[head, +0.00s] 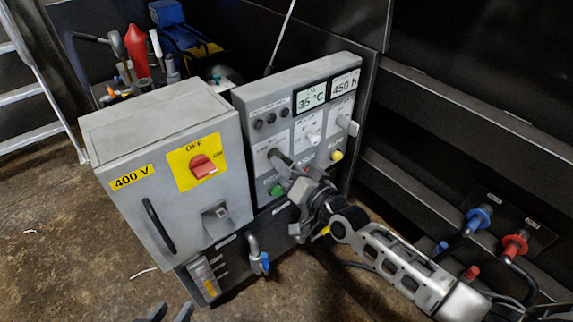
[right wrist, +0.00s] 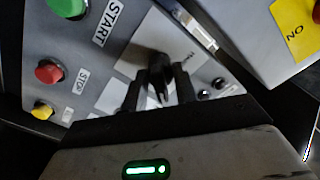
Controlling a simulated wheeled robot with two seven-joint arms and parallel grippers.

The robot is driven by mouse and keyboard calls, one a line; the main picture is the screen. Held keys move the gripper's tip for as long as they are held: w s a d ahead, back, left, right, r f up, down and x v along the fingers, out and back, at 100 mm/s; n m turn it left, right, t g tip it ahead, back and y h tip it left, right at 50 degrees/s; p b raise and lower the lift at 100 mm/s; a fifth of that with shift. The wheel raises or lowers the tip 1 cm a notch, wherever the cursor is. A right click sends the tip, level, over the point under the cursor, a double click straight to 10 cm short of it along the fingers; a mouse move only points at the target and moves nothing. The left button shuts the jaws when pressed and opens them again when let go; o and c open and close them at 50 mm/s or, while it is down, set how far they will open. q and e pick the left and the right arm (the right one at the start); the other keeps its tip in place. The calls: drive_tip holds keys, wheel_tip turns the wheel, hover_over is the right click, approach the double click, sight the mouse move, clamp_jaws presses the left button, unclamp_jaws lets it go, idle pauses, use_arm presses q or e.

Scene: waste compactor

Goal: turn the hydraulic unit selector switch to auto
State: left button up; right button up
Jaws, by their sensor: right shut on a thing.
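The hydraulic unit is a grey control panel (head: 262,98) with displays, buttons and knobs. Its black selector switch (right wrist: 153,62) sits on a pale label plate in the right wrist view. My right gripper (right wrist: 158,88) is shut on this switch, one dark finger on each side of it. In the head view my right gripper (head: 287,168) reaches the lower left of the panel and partly hides the switch. The switch's label text is too blurred to read. My left gripper (head: 168,313) shows only its dark fingertips at the bottom edge, apart and empty.
A grey 400 V cabinet (head: 160,115) with a red OFF switch (head: 203,166) stands left of the panel. A green START button (right wrist: 67,7), red button (right wrist: 48,72) and yellow button (right wrist: 43,110) are near my right gripper. Blue and red hose couplings (head: 478,219) are at the right.

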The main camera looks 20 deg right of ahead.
drive_tip(key=shift+f+m, duration=0.1)
drive_tip(key=shift+m, duration=0.5)
use_arm(q)
drive_tip(key=shift+r, duration=0.1)
use_arm(e)
drive_tip(key=o, duration=0.6)
